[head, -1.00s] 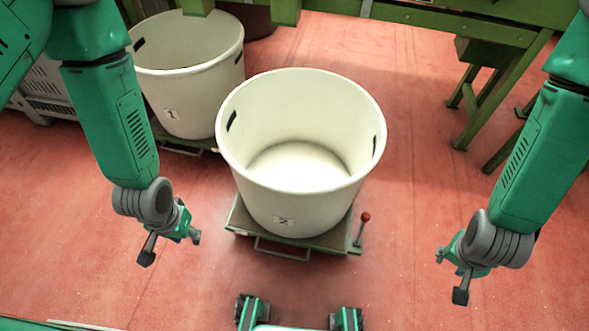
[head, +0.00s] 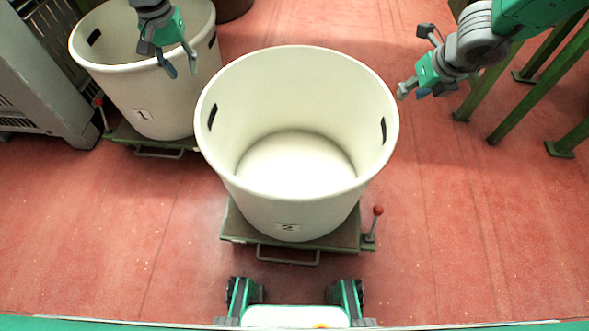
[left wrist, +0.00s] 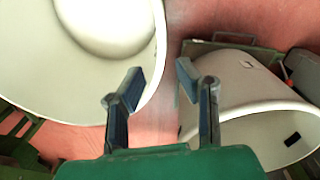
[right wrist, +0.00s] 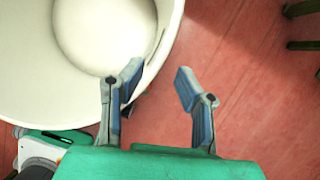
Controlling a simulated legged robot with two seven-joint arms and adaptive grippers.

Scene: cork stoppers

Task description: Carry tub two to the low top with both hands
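Tub two (head: 290,215) is a big cream tub, empty inside, with a "2" label on its front and dark handle slots on its left and right walls. It stands upright on a green platform (head: 240,225) with a red-knobbed lever. My left gripper (head: 182,62) is open and empty, above the right part of tub one and left of tub two. In the left wrist view its fingers (left wrist: 158,78) straddle the gap between two tubs. My right gripper (head: 412,91) is open and empty, just right of tub two's rim. In the right wrist view tub two's rim (right wrist: 165,45) lies beside the fingers (right wrist: 155,80).
Tub one (head: 150,95) stands on its own green platform (head: 125,137) at the back left. A grey crate (head: 45,75) is at the far left. Green legs (head: 535,85) of a structure stand at the right.

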